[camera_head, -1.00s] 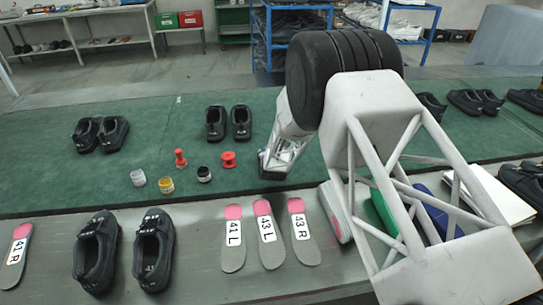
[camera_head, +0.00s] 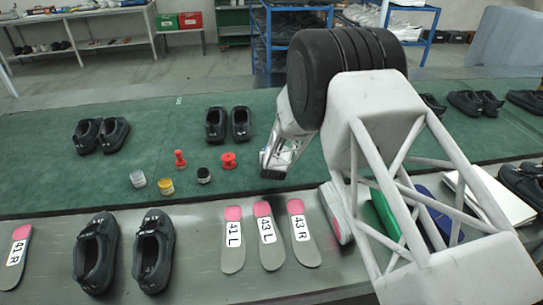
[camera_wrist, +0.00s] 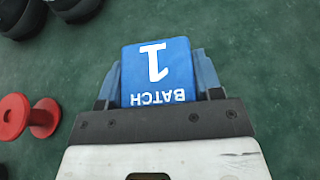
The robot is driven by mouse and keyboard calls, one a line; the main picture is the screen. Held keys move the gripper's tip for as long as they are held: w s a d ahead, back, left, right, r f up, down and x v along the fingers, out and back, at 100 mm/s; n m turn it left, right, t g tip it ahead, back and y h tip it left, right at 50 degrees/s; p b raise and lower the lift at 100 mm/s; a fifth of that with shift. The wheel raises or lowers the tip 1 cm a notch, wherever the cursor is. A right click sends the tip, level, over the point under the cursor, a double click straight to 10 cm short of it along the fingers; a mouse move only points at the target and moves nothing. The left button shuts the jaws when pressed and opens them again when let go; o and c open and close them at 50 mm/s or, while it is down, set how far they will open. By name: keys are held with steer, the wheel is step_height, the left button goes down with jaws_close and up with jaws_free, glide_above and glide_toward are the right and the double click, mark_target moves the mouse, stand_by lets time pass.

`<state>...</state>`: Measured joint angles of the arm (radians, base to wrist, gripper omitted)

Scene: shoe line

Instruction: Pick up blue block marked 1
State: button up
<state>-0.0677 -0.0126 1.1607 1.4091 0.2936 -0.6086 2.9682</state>
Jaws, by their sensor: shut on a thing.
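The blue block (camera_wrist: 158,70) shows in the wrist view with a white "1" and the word "BATCH" on its top face, upside down in the picture. My gripper (camera_wrist: 157,80) is shut on it, with one finger along each side of the block. In the head view my gripper (camera_head: 272,168) is over the green mat, right of the red spool, and the block is hidden there. I cannot tell whether the block touches the mat.
The red spool (camera_head: 228,160), a red stamp (camera_head: 180,158) and small jars (camera_head: 166,186) are left of my gripper on the green mat (camera_head: 60,185). A pair of black shoes (camera_head: 240,123) stands behind. Insoles (camera_head: 268,240) and more shoes (camera_head: 152,255) lie in front on the grey surface.

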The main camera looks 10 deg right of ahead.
steer(key=shift+r, duration=0.55)
steer(key=shift+s+r, duration=0.2)
steer(key=shift+r, duration=0.65)
steer(key=s, duration=0.5)
steer(key=s+r, duration=0.1)
steer(key=s, duration=0.9)
steer(key=shift+s+d+r, duration=0.15)
steer(key=shift+s+d, duration=0.15)
